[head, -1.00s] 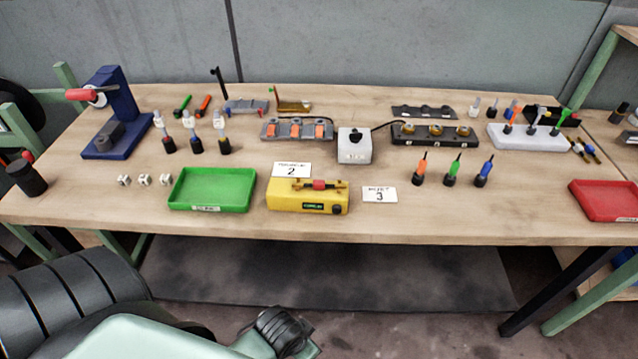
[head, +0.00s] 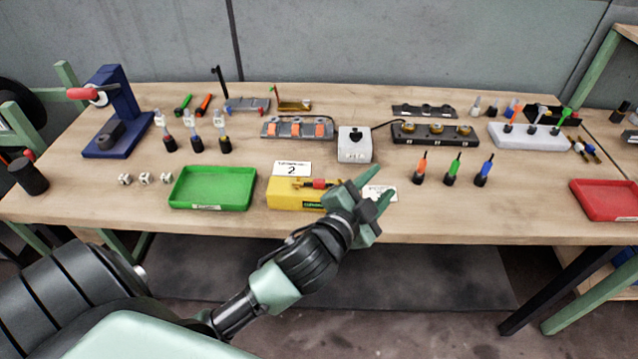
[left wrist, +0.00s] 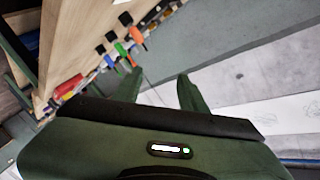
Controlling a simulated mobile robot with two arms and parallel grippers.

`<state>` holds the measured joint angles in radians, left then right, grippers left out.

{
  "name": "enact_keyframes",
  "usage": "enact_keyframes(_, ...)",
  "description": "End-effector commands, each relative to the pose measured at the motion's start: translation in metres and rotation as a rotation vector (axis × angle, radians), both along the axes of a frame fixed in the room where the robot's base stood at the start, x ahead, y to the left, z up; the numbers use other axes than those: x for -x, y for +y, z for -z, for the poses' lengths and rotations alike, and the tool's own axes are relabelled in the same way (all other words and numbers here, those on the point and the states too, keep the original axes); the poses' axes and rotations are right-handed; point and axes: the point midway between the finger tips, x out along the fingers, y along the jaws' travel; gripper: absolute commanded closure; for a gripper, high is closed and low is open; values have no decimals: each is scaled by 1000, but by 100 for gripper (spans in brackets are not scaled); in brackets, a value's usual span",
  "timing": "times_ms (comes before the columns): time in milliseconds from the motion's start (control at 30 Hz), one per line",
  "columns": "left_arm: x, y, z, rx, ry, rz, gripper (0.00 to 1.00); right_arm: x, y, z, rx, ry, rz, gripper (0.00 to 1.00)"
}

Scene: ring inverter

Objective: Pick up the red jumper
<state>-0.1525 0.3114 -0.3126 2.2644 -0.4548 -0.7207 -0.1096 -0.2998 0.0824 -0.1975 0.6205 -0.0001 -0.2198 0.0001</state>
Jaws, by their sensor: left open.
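The red jumper (head: 319,183), a small red piece between brass-coloured ends, sits on top of the yellow box (head: 290,194) at the front of the bench. My left gripper (head: 376,190) is open, just right of the yellow box, and covers the box's right end in the head view. No contact with the jumper shows. In the left wrist view the two fingertips (left wrist: 159,80) stand apart with nothing between them, and I cannot make out the jumper there. My right gripper is not in view.
A green tray (head: 212,203) lies left of the yellow box. A white card marked 2 (head: 292,168) stands behind it. Coloured screwdrivers (head: 453,171) stand to the right. A grey-white switch box (head: 354,147) is behind. Bare bench lies at front right.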

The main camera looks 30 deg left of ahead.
Motion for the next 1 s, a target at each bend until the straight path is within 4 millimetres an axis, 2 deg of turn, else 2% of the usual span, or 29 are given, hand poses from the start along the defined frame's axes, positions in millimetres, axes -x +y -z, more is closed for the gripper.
enact_keyframes(33,-17,-15,-36,-89,-142,68,58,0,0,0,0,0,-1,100)
enact_keyframes(100,-29,-45,-86,-244,-364,187,58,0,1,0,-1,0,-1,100)
enact_keyframes(167,-30,-78,-123,-401,-558,307,58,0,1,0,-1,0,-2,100)
enact_keyframes(200,-25,-101,-141,-508,-678,392,58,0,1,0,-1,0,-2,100)
enact_keyframes(233,-20,-118,-150,-594,-765,457,58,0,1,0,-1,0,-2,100)
enact_keyframes(300,-6,-153,-158,-801,-944,620,58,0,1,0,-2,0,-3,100)
enact_keyframes(367,7,-176,-150,-987,-1074,771,58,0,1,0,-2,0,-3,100)
enact_keyframes(400,14,-185,-137,-1115,-1145,877,58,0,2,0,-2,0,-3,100)
enact_keyframes(467,20,-189,-111,-1308,-1219,1049,58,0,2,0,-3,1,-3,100)
enact_keyframes(567,18,-162,-59,-1631,-1252,1363,58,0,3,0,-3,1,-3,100)
enact_keyframes(600,12,-140,-40,-1752,-1225,1496,58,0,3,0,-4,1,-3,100)
enact_keyframes(667,4,-98,-17,-1910,-1147,1697,58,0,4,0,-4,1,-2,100)
enact_keyframes(700,-3,-66,-7,-1998,-1067,1825,58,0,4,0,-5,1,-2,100)
enact_keyframes(767,-10,-17,0,-2097,-926,2003,58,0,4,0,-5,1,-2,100)
enact_keyframes(800,-13,15,1,-2140,-822,2108,58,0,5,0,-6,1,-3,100)
enact_keyframes(833,-14,37,0,2140,737,-2156,58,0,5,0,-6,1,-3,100)
enact_keyframes(900,-14,81,-7,2064,546,-2179,58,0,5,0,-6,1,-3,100)
enact_keyframes(1000,-10,122,-17,1988,369,-2206,58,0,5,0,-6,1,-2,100)
